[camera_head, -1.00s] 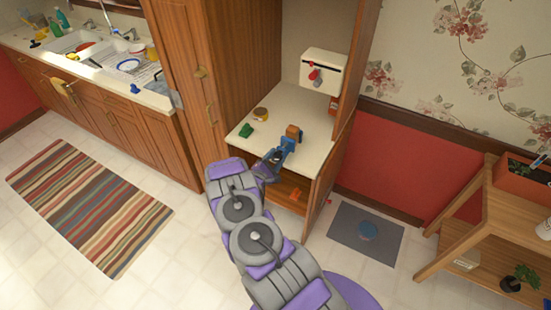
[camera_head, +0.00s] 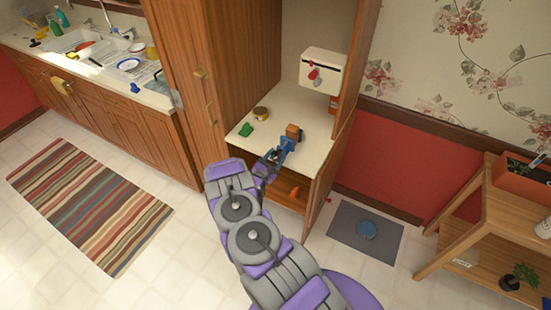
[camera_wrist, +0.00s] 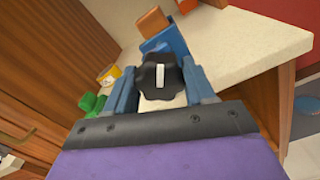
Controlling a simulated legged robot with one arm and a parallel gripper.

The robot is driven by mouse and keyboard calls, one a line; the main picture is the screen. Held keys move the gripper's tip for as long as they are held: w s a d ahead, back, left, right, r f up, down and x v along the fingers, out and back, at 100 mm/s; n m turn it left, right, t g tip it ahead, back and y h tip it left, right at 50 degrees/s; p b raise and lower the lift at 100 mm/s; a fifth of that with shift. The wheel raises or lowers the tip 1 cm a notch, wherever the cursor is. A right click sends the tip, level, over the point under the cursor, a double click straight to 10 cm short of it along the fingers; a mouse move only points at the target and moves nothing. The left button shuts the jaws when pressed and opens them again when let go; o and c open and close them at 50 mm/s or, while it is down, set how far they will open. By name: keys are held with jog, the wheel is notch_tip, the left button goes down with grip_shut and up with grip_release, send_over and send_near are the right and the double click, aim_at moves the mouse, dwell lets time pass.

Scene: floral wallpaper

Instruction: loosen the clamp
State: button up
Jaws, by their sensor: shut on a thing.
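The blue clamp (camera_head: 287,143) stands at the front edge of the cabinet's cream counter, with an orange-brown block (camera_head: 293,130) at its top. In the wrist view the clamp's blue body (camera_wrist: 166,43) lies behind its black lobed knob (camera_wrist: 160,78). The knob's white mark stands nearly upright in the picture. My gripper (camera_head: 269,162) reaches in from the front. In the wrist view the blue fingers of my gripper (camera_wrist: 161,84) are shut on the knob, one on each side. The clamp's far side is hidden.
A green object (camera_head: 246,130) and a small yellow-brown jar (camera_head: 260,113) sit to the left on the counter (camera_head: 300,104). A white box (camera_head: 323,71) with a red lever is on the back wall. Wooden cabinet sides (camera_head: 333,165) bound the space. An orange object (camera_head: 294,192) lies on the shelf below.

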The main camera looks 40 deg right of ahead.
jog(key=shift+a+f, duration=0.2)
jog(key=shift+f, duration=0.15)
jog(key=o, duration=0.7)
jog(key=shift+w+f, duration=0.1)
jog(key=shift+o, duration=0.7)
jog(key=shift+w, duration=0.15)
jog(key=shift+o, duration=0.8)
jog(key=shift+r, duration=0.25)
jog(key=b+v, duration=0.1)
jog(key=v, duration=1.6)
jog(key=shift+a, duration=0.2)
